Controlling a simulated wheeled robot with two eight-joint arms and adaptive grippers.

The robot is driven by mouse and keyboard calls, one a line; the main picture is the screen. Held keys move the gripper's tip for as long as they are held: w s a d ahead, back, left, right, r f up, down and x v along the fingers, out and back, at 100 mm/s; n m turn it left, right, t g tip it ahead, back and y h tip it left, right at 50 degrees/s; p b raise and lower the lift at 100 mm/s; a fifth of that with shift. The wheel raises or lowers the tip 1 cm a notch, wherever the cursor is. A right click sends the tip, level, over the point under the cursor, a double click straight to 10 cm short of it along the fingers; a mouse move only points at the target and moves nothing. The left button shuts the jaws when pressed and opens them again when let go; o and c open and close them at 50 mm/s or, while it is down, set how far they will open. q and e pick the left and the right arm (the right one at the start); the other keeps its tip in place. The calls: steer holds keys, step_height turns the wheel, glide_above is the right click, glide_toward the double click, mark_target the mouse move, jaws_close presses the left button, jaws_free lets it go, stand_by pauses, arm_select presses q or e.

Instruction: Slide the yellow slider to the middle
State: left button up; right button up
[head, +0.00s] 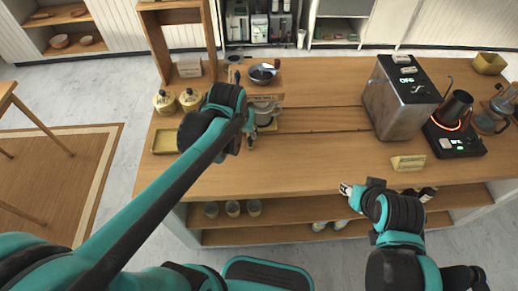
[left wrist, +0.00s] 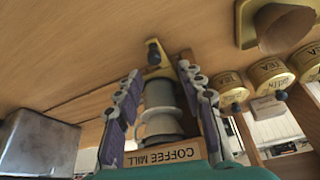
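In the left wrist view, a small yellow piece with a dark knob, probably the yellow slider (left wrist: 157,73), sits on the wooden counter. A grey and white dripper-like stack (left wrist: 160,110) partly covers it. In the head view I cannot make the slider out clearly; my left gripper and the stack crowd that spot. My left gripper (left wrist: 160,69) is open, its two fingers spread either side of the stack and slider. In the head view this gripper (head: 246,108) is over the counter's left part. My right gripper (head: 347,189) is low by the counter's front edge; its opening is unclear.
A coffee mill (head: 263,73) stands behind the left gripper. Yellow canisters (head: 190,99) and a yellow tray (head: 164,140) are at left. A metal machine (head: 393,105) and a hot plate (head: 455,138) stand at right. The counter's middle (head: 320,120) is clear.

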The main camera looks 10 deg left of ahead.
mark_target(250, 139)
arm_select(q)
steer(key=b+x, duration=0.1)
steer(key=x, duration=0.2)
steer(key=b+x, duration=0.1)
steer(key=x, duration=0.2)
steer(key=d+b+x, duration=0.1)
steer(key=x, duration=0.1)
steer(key=shift+w+f+b, duration=0.3)
steer(key=shift+b, duration=0.05)
arm_select(e)
steer(key=f, duration=0.2)
steer(key=s+f, duration=0.1)
steer(key=shift+d+f, duration=0.2)
steer(key=shift+f, duration=0.2)
arm_select(q)
steer(key=shift+c, duration=0.3)
jaws_close()
